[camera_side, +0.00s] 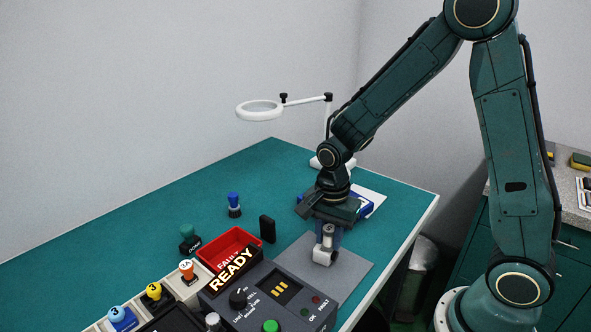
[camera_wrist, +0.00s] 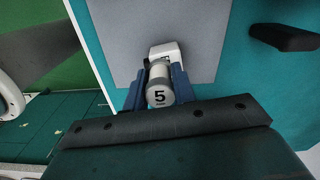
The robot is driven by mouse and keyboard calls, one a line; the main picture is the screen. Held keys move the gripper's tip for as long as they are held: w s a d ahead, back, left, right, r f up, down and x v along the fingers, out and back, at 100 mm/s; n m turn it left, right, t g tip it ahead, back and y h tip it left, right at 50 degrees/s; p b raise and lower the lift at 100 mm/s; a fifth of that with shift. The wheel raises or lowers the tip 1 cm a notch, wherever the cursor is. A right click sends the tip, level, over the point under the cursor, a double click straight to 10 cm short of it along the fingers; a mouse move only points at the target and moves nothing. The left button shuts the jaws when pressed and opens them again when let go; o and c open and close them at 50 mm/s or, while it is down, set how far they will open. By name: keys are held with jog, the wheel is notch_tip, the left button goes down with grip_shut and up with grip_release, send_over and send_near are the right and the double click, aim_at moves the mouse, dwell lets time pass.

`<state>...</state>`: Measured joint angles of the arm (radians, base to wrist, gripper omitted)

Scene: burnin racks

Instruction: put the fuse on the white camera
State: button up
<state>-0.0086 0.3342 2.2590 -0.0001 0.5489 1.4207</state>
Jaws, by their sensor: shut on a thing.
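A pale grey cylinder marked 5, the fuse (camera_wrist: 160,86), is between the two blue fingers of my gripper (camera_wrist: 158,76) in the wrist view. My gripper is shut on it and points down. The white camera (camera_side: 323,258) is on the grey mat (camera_side: 345,265) right below my gripper (camera_side: 328,236) in the side view. It also shows just past the fuse in the wrist view (camera_wrist: 166,50). The fingers partly hide where fuse and camera meet, so I cannot tell whether the fuse is seated.
A console (camera_side: 270,298) with a READY display stands left of the mat. Near it are a red tray (camera_side: 238,238), a black block (camera_side: 267,229), a green stamp (camera_side: 190,240) and a blue-topped piece (camera_side: 234,206). A magnifier lamp (camera_side: 262,108) stands behind. The back left table is clear.

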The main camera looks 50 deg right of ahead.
aim_at(330, 228)
jog(key=o, duration=1)
jog(key=shift+f, duration=0.1)
notch_tip(330, 228, up, 12)
jog(key=shift+r, duration=0.2)
dwell(0.5)
jog(key=s+r+n+t, duration=0.2)
jog(key=s+r+n, duration=0.2)
jog(key=s+n, duration=0.4)
jog(key=s+r+n+t, duration=0.3)
jog(key=s+n, duration=0.4)
jog(key=n, duration=0.1)
jog(key=shift+s+d+r+t, duration=0.15)
jog(key=shift+s+r+t, duration=0.15)
jog(key=shift+s+r, duration=0.05)
